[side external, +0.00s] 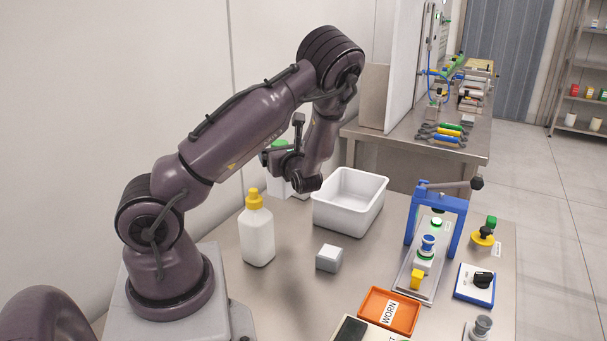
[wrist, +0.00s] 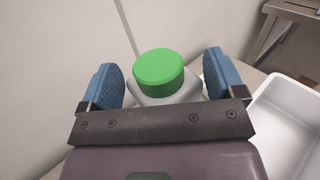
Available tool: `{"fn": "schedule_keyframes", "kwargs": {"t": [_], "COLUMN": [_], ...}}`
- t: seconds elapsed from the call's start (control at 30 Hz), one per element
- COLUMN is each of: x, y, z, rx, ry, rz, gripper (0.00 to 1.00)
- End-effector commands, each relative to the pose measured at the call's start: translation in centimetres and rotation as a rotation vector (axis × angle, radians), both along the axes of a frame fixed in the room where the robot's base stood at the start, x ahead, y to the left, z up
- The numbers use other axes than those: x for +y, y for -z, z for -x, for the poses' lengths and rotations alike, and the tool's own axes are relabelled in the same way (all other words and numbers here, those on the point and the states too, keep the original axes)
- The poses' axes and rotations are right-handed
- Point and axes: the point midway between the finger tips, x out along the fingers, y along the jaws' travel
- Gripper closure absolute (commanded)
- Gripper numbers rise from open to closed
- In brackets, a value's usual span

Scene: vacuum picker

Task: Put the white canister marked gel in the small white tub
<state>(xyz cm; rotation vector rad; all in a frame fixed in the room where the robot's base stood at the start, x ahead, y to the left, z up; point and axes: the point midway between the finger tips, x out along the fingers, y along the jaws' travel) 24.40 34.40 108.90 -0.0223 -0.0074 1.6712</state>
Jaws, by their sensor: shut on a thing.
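A white canister with a green cap (wrist: 159,72) stands upright between the blue-padded fingers of my gripper (wrist: 163,84) in the wrist view. In the side view the canister (side external: 277,185) is at the back left of the table, partly hidden by my gripper (side external: 287,168). My gripper is shut on its body, below the cap. No gel marking is readable. The small white tub (side external: 336,213) stands just right of the canister, open and empty where I can see inside. Its rim and inside also show at the right of the wrist view (wrist: 287,125).
A white bottle with a yellow cap (side external: 257,236) stands in front of the canister. A small grey-white block (side external: 329,258) lies in front of the tub. A blue frame fixture (side external: 458,228) and an orange tray (side external: 404,319) are to the right. The wall is close behind on the left.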

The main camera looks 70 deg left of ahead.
Motion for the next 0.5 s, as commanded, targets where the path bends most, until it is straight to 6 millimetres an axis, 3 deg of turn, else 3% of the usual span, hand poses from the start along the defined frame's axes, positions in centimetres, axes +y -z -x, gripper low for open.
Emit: {"fn": "schedule_keyframes", "kwargs": {"t": [0.17, 0.5], "x": [-1.0, -5.5], "y": [-1.7, -3.7], "z": [-2.8, -9.5], "rx": [0.003, 0.018], "ry": [0.182, 0.64], "rz": [0.024, -0.005], "gripper": [0.61, 0.61]}}
